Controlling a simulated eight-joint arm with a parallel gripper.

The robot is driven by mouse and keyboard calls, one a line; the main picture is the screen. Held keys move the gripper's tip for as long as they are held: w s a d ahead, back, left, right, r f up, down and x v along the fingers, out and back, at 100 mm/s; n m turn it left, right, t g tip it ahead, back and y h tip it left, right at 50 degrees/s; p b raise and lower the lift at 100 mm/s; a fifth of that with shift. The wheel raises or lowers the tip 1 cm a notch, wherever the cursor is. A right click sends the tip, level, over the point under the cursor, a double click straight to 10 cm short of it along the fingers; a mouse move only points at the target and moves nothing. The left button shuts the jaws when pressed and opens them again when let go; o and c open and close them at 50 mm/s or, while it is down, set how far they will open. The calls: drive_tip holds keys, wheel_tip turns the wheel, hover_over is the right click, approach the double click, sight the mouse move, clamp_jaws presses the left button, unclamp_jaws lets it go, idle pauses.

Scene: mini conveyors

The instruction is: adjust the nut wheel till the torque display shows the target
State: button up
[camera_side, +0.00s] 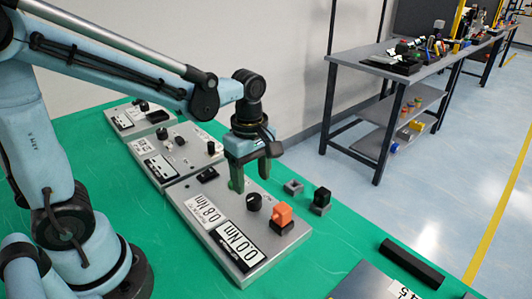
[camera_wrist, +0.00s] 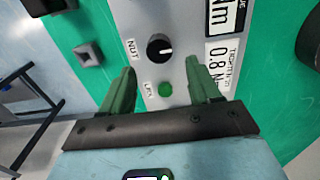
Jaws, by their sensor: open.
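The nut wheel is a black knob (camera_side: 253,200) on the nearest grey panel (camera_side: 292,240). In the wrist view the nut wheel (camera_wrist: 160,47) sits beside a "NUT" label, its white mark pointing right. The torque display (camera_side: 238,243) reads 0.0 Nm. The target label (camera_side: 207,208) beside it reads 0.8 Nm; it also shows partly cut off in the wrist view (camera_wrist: 220,65). My gripper (camera_side: 250,181) is open and empty above the panel, behind the nut wheel. In the wrist view, my gripper's green fingers (camera_wrist: 159,66) straddle a green button (camera_wrist: 166,89), with the knob just beyond their tips.
An orange block (camera_side: 282,215) on a black base stands at the panel's right edge. A black block (camera_side: 321,200) and a small grey block (camera_side: 293,187) lie on the green mat beyond. Two similar panels stand behind, one being the middle panel (camera_side: 180,150).

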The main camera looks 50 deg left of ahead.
sight(252, 196)
drive_tip(key=shift+f, duration=2.45)
drive_tip(key=shift+c, duration=0.2)
drive_tip(key=c, duration=1)
